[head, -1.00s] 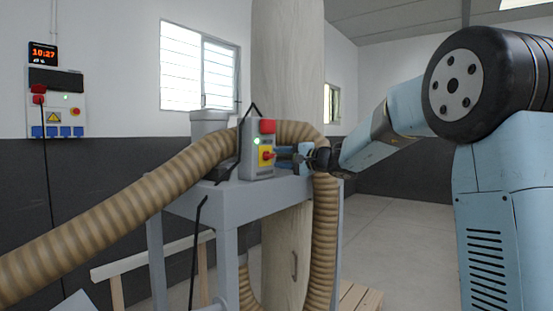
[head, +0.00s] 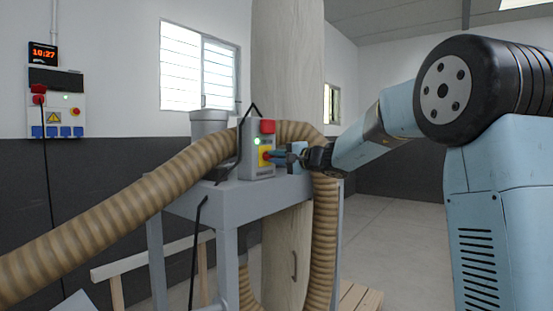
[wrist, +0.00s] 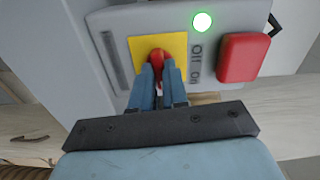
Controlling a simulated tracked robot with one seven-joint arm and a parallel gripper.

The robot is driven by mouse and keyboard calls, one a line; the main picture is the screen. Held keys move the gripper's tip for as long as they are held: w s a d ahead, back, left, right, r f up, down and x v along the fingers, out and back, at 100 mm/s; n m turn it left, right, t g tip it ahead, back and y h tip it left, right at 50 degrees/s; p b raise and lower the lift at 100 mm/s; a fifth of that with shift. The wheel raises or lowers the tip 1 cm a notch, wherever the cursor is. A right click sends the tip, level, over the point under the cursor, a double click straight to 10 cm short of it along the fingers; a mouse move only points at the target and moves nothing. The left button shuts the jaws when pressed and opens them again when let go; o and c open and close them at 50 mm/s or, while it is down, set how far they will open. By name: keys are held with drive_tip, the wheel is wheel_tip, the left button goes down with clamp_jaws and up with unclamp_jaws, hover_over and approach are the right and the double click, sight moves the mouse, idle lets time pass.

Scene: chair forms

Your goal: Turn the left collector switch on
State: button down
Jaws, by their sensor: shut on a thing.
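The collector switch box (head: 247,166) is a grey box on the grey stand. It has a yellow plate with a red rotary knob, a lit green lamp (head: 257,141) and a red button (head: 267,126) on top. In the wrist view the red knob (wrist: 157,58) sits on the yellow plate (wrist: 176,44), beside the "off" and "on" lettering (wrist: 197,66). My gripper (wrist: 158,72) is shut on the red knob; its blue fingers hide the knob's lower part. In the head view my gripper (head: 272,155) reaches the box from the right.
A ribbed brown hose (head: 130,215) curves over the grey stand (head: 200,203) behind the box and down its right side. A wall panel (head: 57,108) with a red plug hangs at the left. Open floor (head: 385,225) lies to the right.

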drive_tip(key=shift+f+m, duration=0.25)
drive_tip(key=shift+m, duration=0.35)
drive_tip(key=c, duration=1.1)
unclamp_jaws()
drive_tip(key=shift+r, duration=0.1)
drive_tip(key=shift+c, duration=0.2)
drive_tip(key=v, duration=1.3)
drive_tip(key=shift+s+d, duration=0.2)
drive_tip(key=shift+d, duration=0.1)
